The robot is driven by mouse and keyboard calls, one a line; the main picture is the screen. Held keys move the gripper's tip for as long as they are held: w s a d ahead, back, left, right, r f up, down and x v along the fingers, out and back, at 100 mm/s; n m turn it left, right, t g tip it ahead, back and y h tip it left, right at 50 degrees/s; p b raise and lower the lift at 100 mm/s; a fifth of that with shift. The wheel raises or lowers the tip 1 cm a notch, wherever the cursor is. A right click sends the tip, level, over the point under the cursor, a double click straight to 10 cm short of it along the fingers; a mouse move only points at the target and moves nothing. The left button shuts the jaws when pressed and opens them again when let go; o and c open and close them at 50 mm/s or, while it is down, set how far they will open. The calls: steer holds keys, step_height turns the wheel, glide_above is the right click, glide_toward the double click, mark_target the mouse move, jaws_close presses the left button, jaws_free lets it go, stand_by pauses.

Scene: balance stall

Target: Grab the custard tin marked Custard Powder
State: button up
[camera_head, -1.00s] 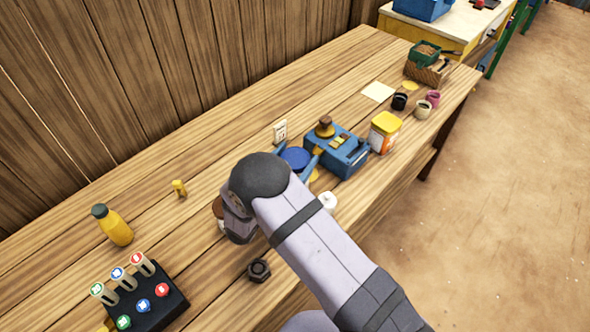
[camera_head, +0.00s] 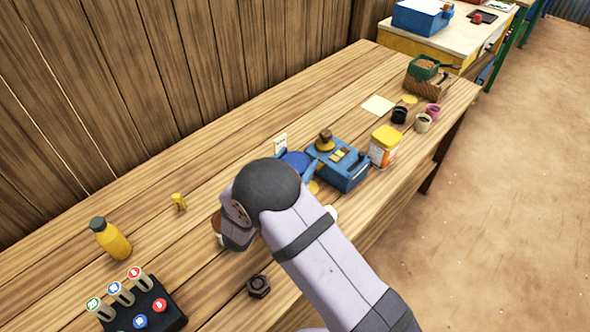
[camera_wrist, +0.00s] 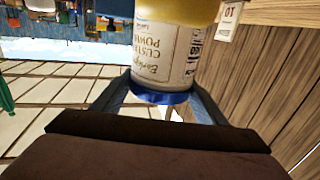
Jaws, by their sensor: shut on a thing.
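The custard tin (camera_wrist: 165,45) fills the top of the wrist view, upside down in the picture. Its pale label reads Custard Powder, with a yellow band and a blue lid (camera_wrist: 160,95). My gripper (camera_wrist: 161,88) is shut on it, one blue finger at each side near the lid. In the head view the tin's round blue lid (camera_head: 295,161) shows between the fingers, beyond my dark arm joint. The tin's body is mostly hidden there, and I cannot tell its height above the table.
A blue scale-like device (camera_head: 340,165) stands just right of the tin. A yellow-lidded container (camera_head: 384,147) is beyond it. A small card (camera_head: 281,144) stands behind. A yellow bottle (camera_head: 111,240), a black rack (camera_head: 158,318) and a dark nut (camera_head: 258,286) are nearer.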

steer(key=shift+r+b, duration=0.45)
steer(key=shift+r, duration=2.9)
steer(key=shift+a, duration=0.1)
